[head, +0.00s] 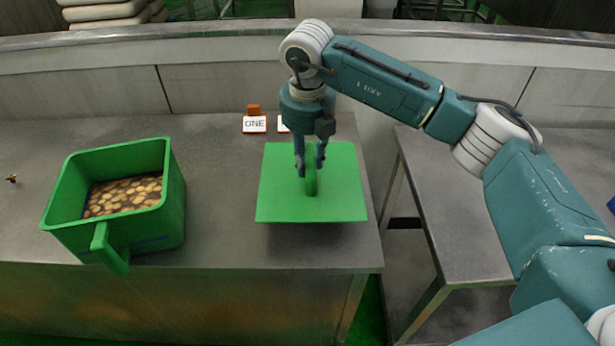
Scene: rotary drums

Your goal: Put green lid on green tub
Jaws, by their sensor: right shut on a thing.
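The green tub (178,205) stands on the left part of the metal table, open at the top, with round tan pieces in dark liquid inside. A green handle sticks out at its front. The green lid (285,195) is a flat square plate with an upright handle in its middle, to the right of the tub and apart from it. My right gripper (311,178) points down and is shut on the lid's handle. The lid appears level and seems to be above the table, near its right end. My left gripper is not in view.
The metal table (215,160) has free room between tub and lid. A small sign reading "ONE" (255,125) stands behind the lid, beside another partly hidden sign. A second metal table (450,220) stands at the right, across a gap. A low wall runs behind.

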